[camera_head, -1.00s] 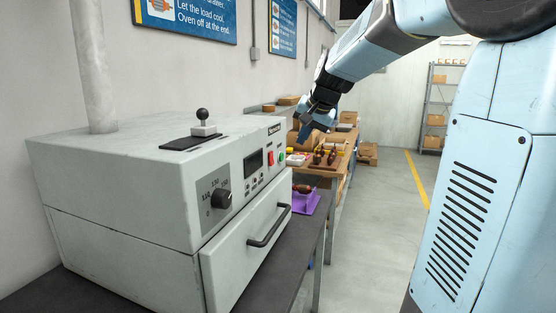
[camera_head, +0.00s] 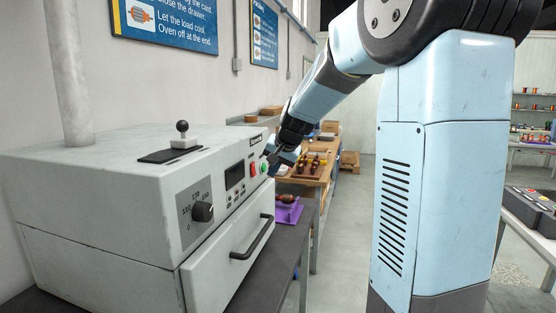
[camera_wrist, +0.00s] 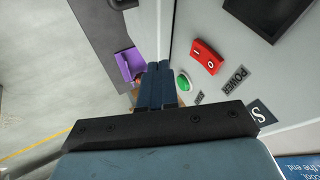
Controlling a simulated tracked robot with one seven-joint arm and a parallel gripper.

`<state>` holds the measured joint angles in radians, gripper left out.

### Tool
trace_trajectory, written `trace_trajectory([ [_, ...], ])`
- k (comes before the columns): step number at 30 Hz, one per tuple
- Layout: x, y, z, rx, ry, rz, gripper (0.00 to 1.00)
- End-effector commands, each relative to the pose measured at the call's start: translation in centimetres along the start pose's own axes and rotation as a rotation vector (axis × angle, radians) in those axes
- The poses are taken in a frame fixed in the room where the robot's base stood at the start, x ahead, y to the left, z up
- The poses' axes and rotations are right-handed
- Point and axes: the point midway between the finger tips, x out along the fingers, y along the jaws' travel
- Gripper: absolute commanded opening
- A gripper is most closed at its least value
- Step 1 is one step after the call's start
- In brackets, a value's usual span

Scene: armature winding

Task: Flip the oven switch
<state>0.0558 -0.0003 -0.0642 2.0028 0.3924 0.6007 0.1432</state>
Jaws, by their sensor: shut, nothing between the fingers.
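The grey oven (camera_head: 110,190) stands on a dark bench at the left. Its red rocker switch (camera_head: 253,169) is on the front panel; it also shows in the wrist view (camera_wrist: 207,56), with white I and O marks, beside a POWER label. A green button (camera_wrist: 184,80) sits just beside the switch. My gripper (camera_head: 273,157) is at the far end of the oven front. In the wrist view its blue fingers (camera_wrist: 158,68) are together and empty, beside the green button and a little away from the switch. I cannot tell whether a fingertip touches the panel.
A black drawer handle (camera_head: 252,237) juts from the oven front, and a knob (camera_head: 202,211) is on the panel. A purple holder (camera_head: 288,212) sits on the bench beyond. Wooden trays (camera_head: 309,168) stand further back. The floor right of the bench is clear.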

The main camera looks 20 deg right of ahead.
Motion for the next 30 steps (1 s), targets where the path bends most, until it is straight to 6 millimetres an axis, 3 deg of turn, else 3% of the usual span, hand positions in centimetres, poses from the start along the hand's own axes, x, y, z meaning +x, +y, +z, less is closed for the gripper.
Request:
trace_trajectory([
  [10, 2.2, -3.1, 0.2, -0.001, 0.000, 0.000, 0.00],
  [30, 2.7, -3.6, 0.2, 0.002, 0.002, 0.000, 0.00],
])
